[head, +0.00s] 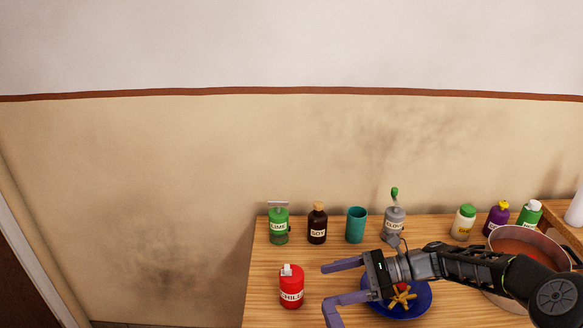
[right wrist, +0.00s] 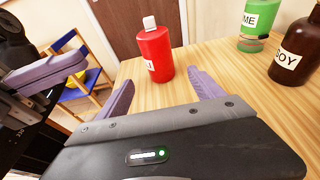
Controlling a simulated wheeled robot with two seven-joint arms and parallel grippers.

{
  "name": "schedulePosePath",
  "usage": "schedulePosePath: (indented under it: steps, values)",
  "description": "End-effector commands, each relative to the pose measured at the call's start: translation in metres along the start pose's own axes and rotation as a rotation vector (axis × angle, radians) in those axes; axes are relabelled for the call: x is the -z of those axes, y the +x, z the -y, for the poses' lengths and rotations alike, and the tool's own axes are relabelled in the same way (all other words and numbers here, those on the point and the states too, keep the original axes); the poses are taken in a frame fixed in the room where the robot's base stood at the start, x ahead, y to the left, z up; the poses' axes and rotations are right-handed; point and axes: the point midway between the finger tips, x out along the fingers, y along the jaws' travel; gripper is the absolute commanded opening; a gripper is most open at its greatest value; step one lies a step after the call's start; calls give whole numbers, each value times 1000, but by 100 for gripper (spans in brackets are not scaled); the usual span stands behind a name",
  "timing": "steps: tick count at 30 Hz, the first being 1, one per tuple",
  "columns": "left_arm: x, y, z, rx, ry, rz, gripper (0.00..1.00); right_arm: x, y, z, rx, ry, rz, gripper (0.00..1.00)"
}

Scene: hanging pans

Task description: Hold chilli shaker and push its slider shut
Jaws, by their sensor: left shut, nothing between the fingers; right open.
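The chilli shaker (head: 291,292) is a red bottle standing upright at the table's front left, with a white slider piece (head: 287,271) on top. In the right wrist view the shaker (right wrist: 157,60) stands just beyond my fingertips, roughly between them. My right gripper (head: 327,290) is open and empty, its fingers pointing left at the shaker from its right side, apart from it. My left gripper (right wrist: 80,60) shows only at the left of the right wrist view; it is shut and empty, away from the shaker. Whether the slider is open is too small to tell.
Behind stand a green lime bottle (head: 279,226), a dark soy bottle (head: 317,225), a teal cup (head: 356,225) and a grey bottle (head: 395,222). A blue bowl (head: 424,303) lies under my right arm. A pot (head: 552,243) is at right. The wooden table (head: 262,270) is bare around the shaker.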

Motion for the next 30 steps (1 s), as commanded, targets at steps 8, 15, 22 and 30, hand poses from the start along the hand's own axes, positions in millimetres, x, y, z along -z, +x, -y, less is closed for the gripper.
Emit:
schedulePosePath:
  steps: [8,15,22,30]
  values:
    - [0,0,0,0,0,0,0,0,-26,0,-1,0,1,77]
    - [0,0,0,0,0,0,0,0,-27,0,-1,0,1,77]
    - [0,0,18,0,0,0,0,-17,-32,0,-1,0,1,77]
    - [0,0,61,0,0,0,0,-59,-44,0,-1,0,1,77]
